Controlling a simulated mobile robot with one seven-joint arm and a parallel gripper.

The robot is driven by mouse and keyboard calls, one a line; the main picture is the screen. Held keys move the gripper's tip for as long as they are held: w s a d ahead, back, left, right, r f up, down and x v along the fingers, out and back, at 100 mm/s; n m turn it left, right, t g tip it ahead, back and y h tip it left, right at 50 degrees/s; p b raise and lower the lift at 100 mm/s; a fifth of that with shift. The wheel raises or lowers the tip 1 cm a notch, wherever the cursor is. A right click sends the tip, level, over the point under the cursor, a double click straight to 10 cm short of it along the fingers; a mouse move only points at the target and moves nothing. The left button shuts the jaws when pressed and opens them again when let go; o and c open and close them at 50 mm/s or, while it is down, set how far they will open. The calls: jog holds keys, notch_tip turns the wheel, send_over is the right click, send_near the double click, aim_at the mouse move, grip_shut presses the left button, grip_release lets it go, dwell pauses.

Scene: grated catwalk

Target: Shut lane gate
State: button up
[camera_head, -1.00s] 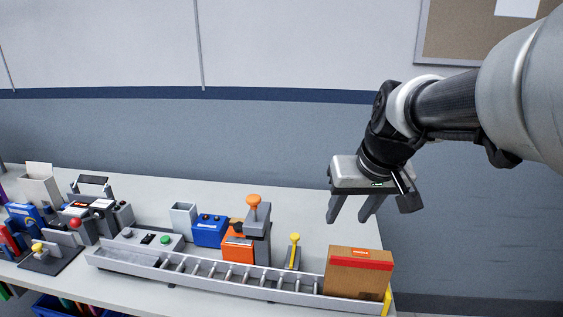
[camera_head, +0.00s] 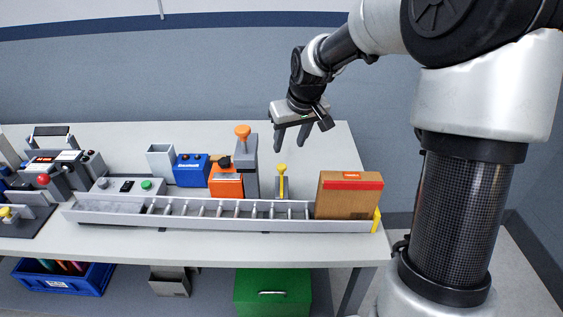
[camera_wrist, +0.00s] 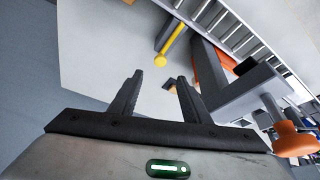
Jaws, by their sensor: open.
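A yellow-handled lever (camera_head: 282,174) on a grey base stands upright just behind the roller lane (camera_head: 172,220), left of the cardboard box; I take it for the lane gate's handle. The yellow handle (camera_wrist: 172,42) also shows in the wrist view, beyond and slightly right of my fingertips. My gripper (camera_head: 289,148) is open and empty, fingers down, above or behind the lever and apart from it. In the wrist view the two spread fingers (camera_wrist: 160,76) have nothing between them. Whether the gate itself is open cannot be told.
A brown box with a red band (camera_head: 347,198) sits at the lane's right end, by a yellow end piece (camera_head: 376,220). A grey post with an orange knob (camera_head: 243,132), an orange unit (camera_head: 226,180) and a blue box (camera_head: 191,170) stand left. The table behind the lever is clear.

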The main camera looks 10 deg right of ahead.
aim_at(282, 166)
jog(key=b+x, duration=0.1)
jog(key=x, duration=1)
jog(key=shift+w+a+f, duration=0.1)
jog(key=shift+w+f, duration=0.05)
jog(key=shift+f, duration=0.15)
jog(key=shift+c, duration=0.4)
